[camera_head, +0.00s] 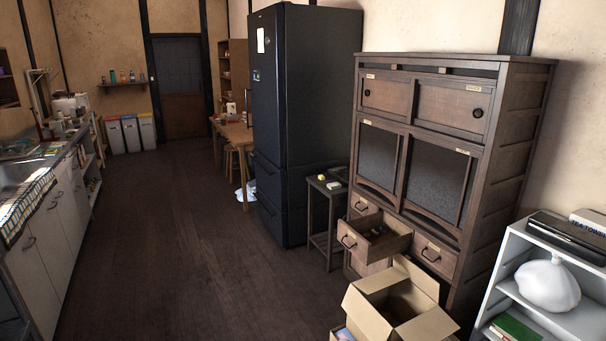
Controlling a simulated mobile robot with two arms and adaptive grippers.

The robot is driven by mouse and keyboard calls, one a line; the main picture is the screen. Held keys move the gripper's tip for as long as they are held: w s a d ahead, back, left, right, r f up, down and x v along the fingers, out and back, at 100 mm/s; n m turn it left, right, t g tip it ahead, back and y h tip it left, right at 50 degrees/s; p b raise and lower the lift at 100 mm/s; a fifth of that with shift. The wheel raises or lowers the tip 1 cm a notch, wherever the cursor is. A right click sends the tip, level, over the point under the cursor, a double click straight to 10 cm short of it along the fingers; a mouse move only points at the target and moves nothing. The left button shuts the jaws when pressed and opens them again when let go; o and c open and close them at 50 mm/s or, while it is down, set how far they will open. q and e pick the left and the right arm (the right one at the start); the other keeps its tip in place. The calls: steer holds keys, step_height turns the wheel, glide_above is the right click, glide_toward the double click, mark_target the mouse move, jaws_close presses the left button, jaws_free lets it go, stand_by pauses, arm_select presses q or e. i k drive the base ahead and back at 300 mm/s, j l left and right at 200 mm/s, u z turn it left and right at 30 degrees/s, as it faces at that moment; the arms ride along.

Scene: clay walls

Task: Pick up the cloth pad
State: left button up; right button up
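I cannot make out a cloth pad for certain. A small dark side table (335,209) stands between the black fridge and the wooden cabinet. On its top lie a small yellow item (321,177) and a flat pale item (333,185), both too small to identify. A checkered cloth (30,200) hangs over the edge of the left counter by the sink. Neither of my grippers is in view.
A black fridge (300,120) and a wooden cabinet (425,105) with an open drawer (375,238) line the right. An open cardboard box (375,320) stands before the cabinet, near a white shelf (500,262). The wooden floor (180,240) is clear through the middle.

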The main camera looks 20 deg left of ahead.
mark_target(332, 186)
steer(key=i+j, duration=0.2)
steer(key=j, duration=0.2)
steer(key=i+j, duration=0.2)
steer(key=j, duration=0.2)
steer(key=i+j, duration=0.25)
steer(key=j, duration=0.2)
steer(key=i+j, duration=0.2)
steer(key=j, duration=0.2)
steer(key=i+j, duration=0.2)
steer(key=j, duration=0.2)
steer(key=i+j, duration=0.2)
steer(key=j, duration=0.2)
steer(key=i+j, duration=0.15)
steer(key=i, duration=0.4)
steer(key=i+j+u, duration=0.1)
steer(key=i, duration=0.45)
steer(key=i+j+z, duration=0.25)
steer(key=i+j, duration=0.2)
steer(key=i, duration=0.3)
steer(key=i+j+z, duration=0.3)
steer(key=i+j, duration=0.3)
steer(key=i, duration=0.1)
